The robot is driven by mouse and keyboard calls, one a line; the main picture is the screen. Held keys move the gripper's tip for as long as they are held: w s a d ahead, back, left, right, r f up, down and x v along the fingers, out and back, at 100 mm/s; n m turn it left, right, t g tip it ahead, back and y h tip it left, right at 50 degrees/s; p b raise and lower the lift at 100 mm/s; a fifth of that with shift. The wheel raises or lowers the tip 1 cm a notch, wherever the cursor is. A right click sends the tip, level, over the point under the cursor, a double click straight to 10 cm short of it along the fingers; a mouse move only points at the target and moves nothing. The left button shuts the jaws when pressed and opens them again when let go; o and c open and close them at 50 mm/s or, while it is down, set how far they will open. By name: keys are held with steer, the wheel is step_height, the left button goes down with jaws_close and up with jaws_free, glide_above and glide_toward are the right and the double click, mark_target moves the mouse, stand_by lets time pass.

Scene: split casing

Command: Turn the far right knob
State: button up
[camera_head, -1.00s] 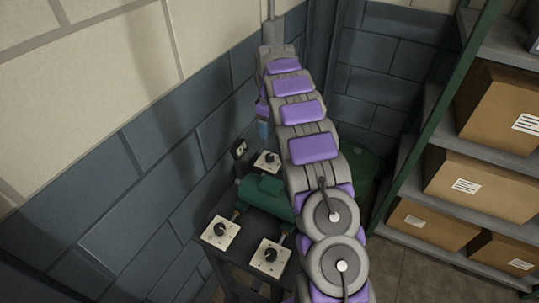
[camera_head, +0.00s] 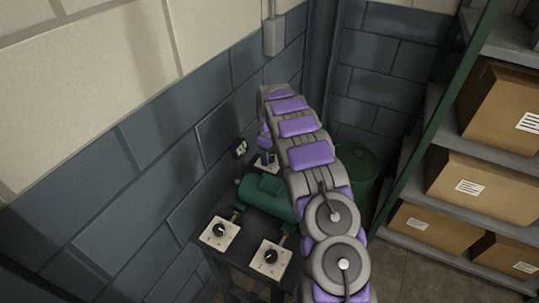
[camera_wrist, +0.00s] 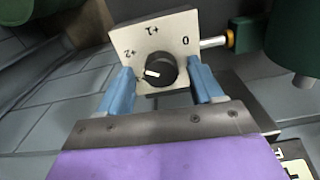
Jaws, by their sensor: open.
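In the wrist view a dark round knob (camera_wrist: 161,68) sits on a pale plate (camera_wrist: 124,38) marked 0, +1 and +2. Its white pointer aims left, near the +2 side. My gripper (camera_wrist: 159,67) is open, with one blue finger on each side of the knob; I cannot tell whether they touch it. In the head view my gripper (camera_head: 265,156) is at the far plate, beyond the green casing (camera_head: 265,199), and hides that knob. Two nearer knobs show, a left one (camera_head: 219,230) and a right one (camera_head: 270,256). My arm hides the bench's right far part.
The casing and plates are on a dark bench (camera_head: 247,246) beside the block wall (camera_head: 150,180). A wall socket (camera_head: 240,148) is close to my gripper. A green drum (camera_head: 358,172) and a shelf with cardboard boxes (camera_head: 470,185) stand to the right.

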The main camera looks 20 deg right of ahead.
steer(key=c, duration=1.1)
steer(key=shift+a+r+m, duration=0.1)
steer(key=shift+m, duration=0.2)
